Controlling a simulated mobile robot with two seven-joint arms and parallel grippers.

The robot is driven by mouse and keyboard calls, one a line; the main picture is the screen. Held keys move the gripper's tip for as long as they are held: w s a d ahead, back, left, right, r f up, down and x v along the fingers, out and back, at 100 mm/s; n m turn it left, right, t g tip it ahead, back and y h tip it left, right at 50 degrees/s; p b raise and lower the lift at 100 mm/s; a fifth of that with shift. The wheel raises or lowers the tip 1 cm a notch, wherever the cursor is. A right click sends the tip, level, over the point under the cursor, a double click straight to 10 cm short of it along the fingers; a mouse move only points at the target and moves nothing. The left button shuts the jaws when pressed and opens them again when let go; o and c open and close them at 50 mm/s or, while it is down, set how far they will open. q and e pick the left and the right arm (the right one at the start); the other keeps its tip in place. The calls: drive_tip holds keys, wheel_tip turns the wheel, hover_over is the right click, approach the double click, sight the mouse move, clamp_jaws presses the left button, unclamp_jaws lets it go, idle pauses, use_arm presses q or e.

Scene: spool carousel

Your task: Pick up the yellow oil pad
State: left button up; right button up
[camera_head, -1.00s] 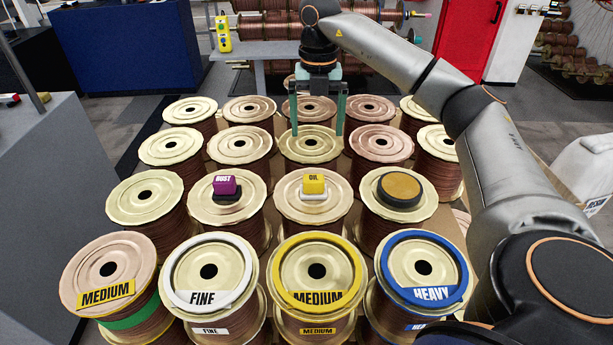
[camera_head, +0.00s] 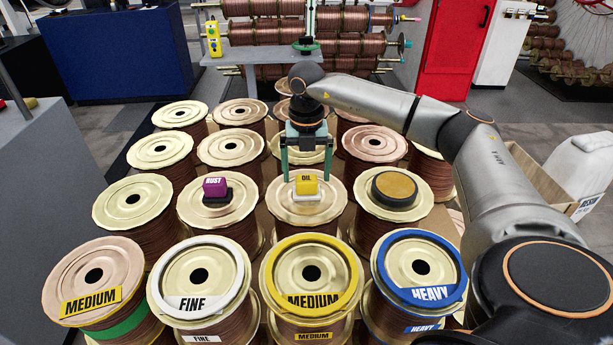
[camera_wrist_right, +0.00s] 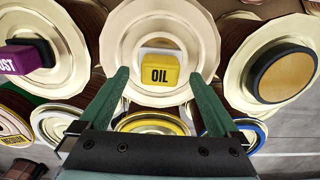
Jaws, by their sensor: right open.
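The yellow oil pad (camera_head: 306,184) is a small block marked OIL. It sits on a white base on top of a spool (camera_head: 306,212) in the second row from the front. My right gripper (camera_head: 306,178) is open, with its two green fingers pointing down just behind and on either side of the pad in the head view. In the right wrist view the pad (camera_wrist_right: 159,70) lies centred beyond the open fingertips (camera_wrist_right: 165,76), with nothing between them. I cannot tell its exact height over the pad. My left gripper is not in view.
A purple RUST pad (camera_head: 215,188) sits on the spool to the left. A black-rimmed tan disc (camera_head: 395,187) sits on the spool to the right. Front spools carry white FINE (camera_head: 196,304), yellow MEDIUM (camera_head: 312,300) and blue HEAVY (camera_head: 432,294) rings. More spools stand behind.

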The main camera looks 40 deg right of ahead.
wheel_tip(320, 180, down, 2)
drive_tip(key=c, duration=1.5)
drive_tip(key=shift+r, duration=0.1)
drive_tip(key=shift+r, duration=0.45)
wheel_tip(320, 180, up, 2)
drive_tip(key=shift+r, duration=0.25)
drive_tip(key=s+a+r, duration=0.6)
drive_tip(key=s, duration=0.1)
drive_tip(key=s+a+r, duration=0.3)
drive_tip(key=shift+s+r, duration=0.25)
drive_tip(key=shift+s, duration=0.1)
